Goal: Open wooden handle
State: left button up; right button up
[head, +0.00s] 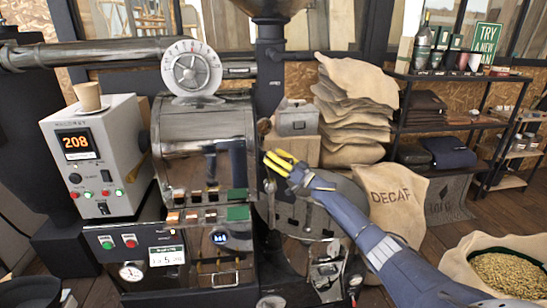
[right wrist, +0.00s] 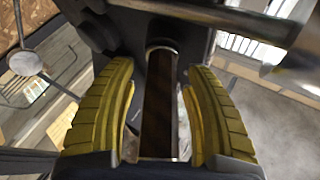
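The wooden handle (right wrist: 160,105) is a dark brown bar with a metal collar at its far end, seen in the middle of the right wrist view. My right gripper (right wrist: 160,80) has its yellow fingers spread, one on each side of the handle. A narrow gap shows between the handle and each finger, so it is not clamped. In the head view my right gripper (head: 276,161) is at the right front of the roaster drum (head: 205,145); I cannot make out the handle there. I do not see my left gripper.
A grey control box (head: 97,160) showing 208, with a paper cup (head: 88,96) on top, stands left of the drum. Stacked sacks (head: 352,115), a DECAF sack (head: 395,205) and an open sack of beans (head: 470,250) are to the right. Shelves (head: 460,76) stand behind.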

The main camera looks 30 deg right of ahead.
grip_shut()
jog(key=s+d, duration=0.6)
jog(key=s, duration=0.2)
jog(key=shift+s, duration=0.3)
jog(key=shift+r, duration=0.15)
jog(key=shift+o, duration=0.2)
grip_release()
jog(key=v, duration=1.2)
